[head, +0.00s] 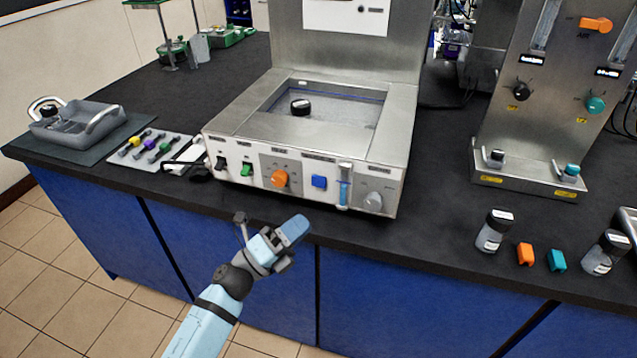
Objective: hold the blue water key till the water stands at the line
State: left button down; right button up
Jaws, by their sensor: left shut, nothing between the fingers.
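The blue water key (319,182) sits on the front panel of the steel bath unit (235,128), between an orange knob (279,178) and an upright sight tube (344,186) with blue in it. The bath's sunken basin (352,112) has a thin blue line along its inner wall. A black-capped item (300,107) stands in it. I cannot tell where the water surface stands. My left gripper (241,218) is shut and empty, in front of the panel, below and left of the blue key and apart from it. My right gripper is not in view.
Capped jars (494,231) and orange and teal blocks (557,260) stand right. A tray (78,122) and tool mat (150,148) lie left. The front counter strip is narrow.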

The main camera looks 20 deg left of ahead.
aim_at(319, 182)
pick_arm(q)
jog(key=w+b, duration=0.1)
jog(key=w, duration=0.7)
jog(key=shift+w+d, duration=0.15)
jog(key=shift+w, duration=0.1)
jog(key=shift+w+b, duration=0.15)
jog(key=shift+b, duration=0.15)
dwell(1.6)
jog(key=shift+w, duration=0.3)
jog(key=shift+w, duration=0.4)
dwell(4.3)
